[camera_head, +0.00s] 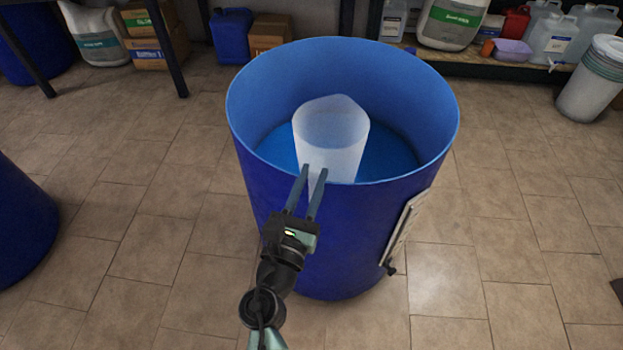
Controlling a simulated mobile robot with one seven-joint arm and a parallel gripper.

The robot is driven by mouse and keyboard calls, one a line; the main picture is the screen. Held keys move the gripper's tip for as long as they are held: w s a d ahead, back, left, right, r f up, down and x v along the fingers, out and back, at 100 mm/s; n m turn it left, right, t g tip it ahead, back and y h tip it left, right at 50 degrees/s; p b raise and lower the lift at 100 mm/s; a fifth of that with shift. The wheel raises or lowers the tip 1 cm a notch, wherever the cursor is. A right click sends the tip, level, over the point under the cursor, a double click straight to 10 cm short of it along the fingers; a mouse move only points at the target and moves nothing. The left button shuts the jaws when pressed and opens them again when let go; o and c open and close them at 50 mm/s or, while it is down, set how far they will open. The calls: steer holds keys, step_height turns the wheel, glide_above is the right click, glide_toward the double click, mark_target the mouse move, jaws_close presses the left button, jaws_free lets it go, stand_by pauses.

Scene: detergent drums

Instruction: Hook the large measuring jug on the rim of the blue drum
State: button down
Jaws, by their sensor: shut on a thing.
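The blue drum (343,232) stands open on the floor in the middle of the view. The large measuring jug (331,150), whitish and translucent, is upright inside the drum's opening, by the near wall. Its top rises above the near rim, and its lower part is hidden behind that wall. My gripper (314,172) reaches from below to the near rim and is shut on the jug's handle, a pale strip between the fingers. The strip seems to pass in front of the rim. I cannot tell whether the handle rests on the rim.
A white panel (405,232) hangs on the drum's right side. Another blue drum (22,222) stands at the left edge. Shelves with bottles and boxes line the back, and a grey-white bucket (592,82) stands at the right. The tiled floor around the drum is clear.

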step_height(320, 180, up, 11)
steer(key=p, duration=1)
step_height(320, 180, up, 5)
steer(key=p, duration=0.5)
steer(key=shift+r, duration=0.2)
